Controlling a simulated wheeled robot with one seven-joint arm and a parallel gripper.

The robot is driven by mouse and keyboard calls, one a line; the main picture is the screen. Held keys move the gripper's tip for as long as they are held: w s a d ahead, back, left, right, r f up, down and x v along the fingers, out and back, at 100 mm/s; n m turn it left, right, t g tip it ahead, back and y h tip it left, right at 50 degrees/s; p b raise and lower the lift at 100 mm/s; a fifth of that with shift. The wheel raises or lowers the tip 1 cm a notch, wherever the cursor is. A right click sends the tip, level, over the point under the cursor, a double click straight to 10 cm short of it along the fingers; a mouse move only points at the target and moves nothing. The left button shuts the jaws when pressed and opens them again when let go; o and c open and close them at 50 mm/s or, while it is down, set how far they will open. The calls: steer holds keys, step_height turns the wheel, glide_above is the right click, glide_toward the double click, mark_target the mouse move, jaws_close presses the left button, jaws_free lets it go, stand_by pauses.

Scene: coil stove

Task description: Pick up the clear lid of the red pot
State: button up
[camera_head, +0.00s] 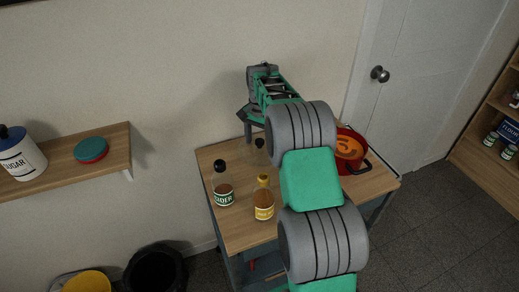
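The red pot (363,150) stands at the right back of the wooden table, partly hidden behind my arm. Orange contents (348,146) show in it, with a small dark shape over them. I cannot make out a separate clear lid; whether it lies on the pot is unclear. A black handle sticks out from the pot's front right. My gripper (247,124) is left of the pot, over the table's back edge and near the wall, with my arm between them. It is small and partly hidden, so its opening cannot be told.
The wooden table (234,236) also holds a cider bottle (222,188), a yellow-capped bottle (263,200) and a clear bottle (260,152) close to my gripper. A wall shelf (70,180) with a sugar jar (20,157) is at left. A door (425,90) stands behind the pot.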

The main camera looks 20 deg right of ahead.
steer(key=shift+s+f, duration=0.1)
jaws_close()
stand_by(0.5)
